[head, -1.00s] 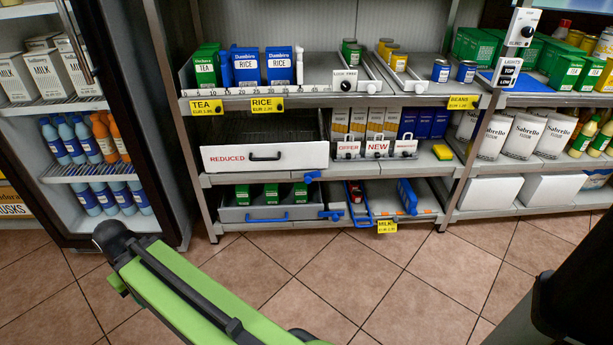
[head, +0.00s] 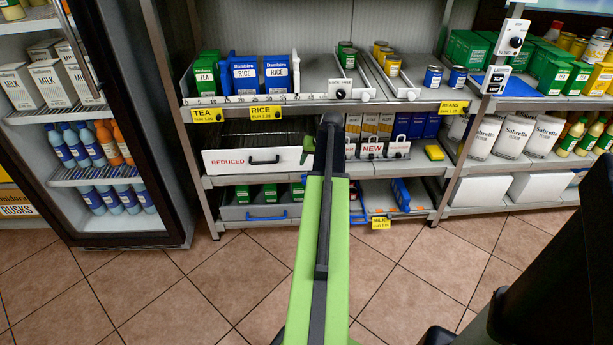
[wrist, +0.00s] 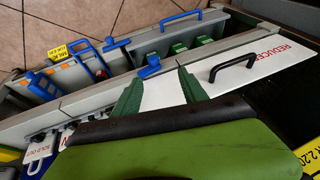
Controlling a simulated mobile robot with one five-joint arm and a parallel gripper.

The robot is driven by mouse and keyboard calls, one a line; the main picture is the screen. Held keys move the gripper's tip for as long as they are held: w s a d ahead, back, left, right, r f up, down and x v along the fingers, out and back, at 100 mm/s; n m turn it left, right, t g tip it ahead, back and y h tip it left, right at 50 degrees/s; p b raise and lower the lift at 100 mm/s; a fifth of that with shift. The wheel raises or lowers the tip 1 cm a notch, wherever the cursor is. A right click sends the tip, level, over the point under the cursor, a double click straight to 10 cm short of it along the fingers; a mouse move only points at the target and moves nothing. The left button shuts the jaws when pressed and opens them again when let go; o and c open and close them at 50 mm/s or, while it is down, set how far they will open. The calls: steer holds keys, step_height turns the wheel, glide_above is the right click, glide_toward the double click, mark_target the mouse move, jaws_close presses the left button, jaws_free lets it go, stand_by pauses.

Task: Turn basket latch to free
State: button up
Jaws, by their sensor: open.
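The grey lower basket (head: 236,213) holds green boxes and has a blue front handle (head: 266,217). The wrist view shows its handle (wrist: 180,17) at the top, with the picture turned round. A small blue latch (wrist: 149,68) sits at the shelf edge near the basket's end; it is hidden behind my arm in the head view. In the wrist view my gripper (wrist: 158,90) has its two green fingers spread apart, empty. The latch lies just beyond the fingertips, between them in the picture; I see no contact. In the head view my gripper is mostly hidden by my arm.
The white REDUCED drawer (head: 235,161) with a black handle is above the basket, close to my gripper. A blue-framed tray (wrist: 115,48) and a yellow price tag (wrist: 69,49) lie beside the basket. A glass-door fridge (head: 105,150) stands left. The tiled floor (head: 200,290) is clear.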

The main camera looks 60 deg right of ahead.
steer(key=b+x, duration=0.5)
steer(key=s+d+b+x, duration=0.1)
steer(key=b+x, duration=0.4)
steer(key=x, duration=0.1)
steer(key=d+b+x, duration=0.1)
steer(key=b+x, duration=0.5)
steer(key=shift+s+f, duration=0.1)
steer(key=shift+s, duration=0.05)
steer(key=shift+c, duration=0.3)
jaws_close()
